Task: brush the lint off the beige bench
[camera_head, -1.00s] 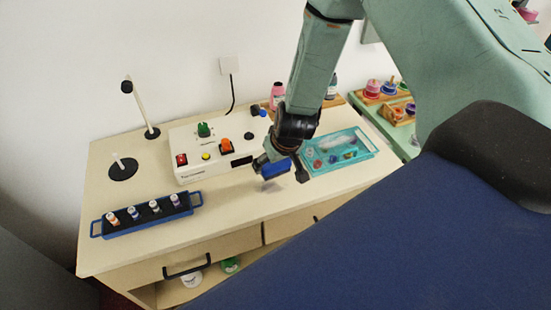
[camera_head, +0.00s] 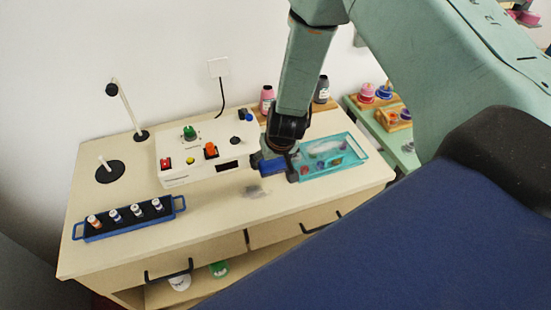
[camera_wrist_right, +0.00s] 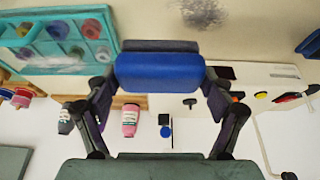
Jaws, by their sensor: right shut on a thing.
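The beige bench (camera_head: 215,218) stands against the wall. A small grey patch of lint (camera_head: 253,191) lies on its top, in front of the white control box; it also shows at the top of the right wrist view (camera_wrist_right: 203,12). My right gripper (camera_head: 276,160) is shut on a blue block-shaped brush (camera_head: 272,166), which has a dark grey strip along one side in the right wrist view (camera_wrist_right: 160,71). The brush is just behind and to the right of the lint, apart from it in the picture. I cannot tell whether it touches the bench. My left gripper is out of view.
The white control box (camera_head: 203,179) is left of the brush, and a teal tray (camera_head: 345,165) is close on its right. A blue rack (camera_head: 105,232) with several vials stands front left. Bottles (camera_head: 267,98) are behind. The front middle is clear.

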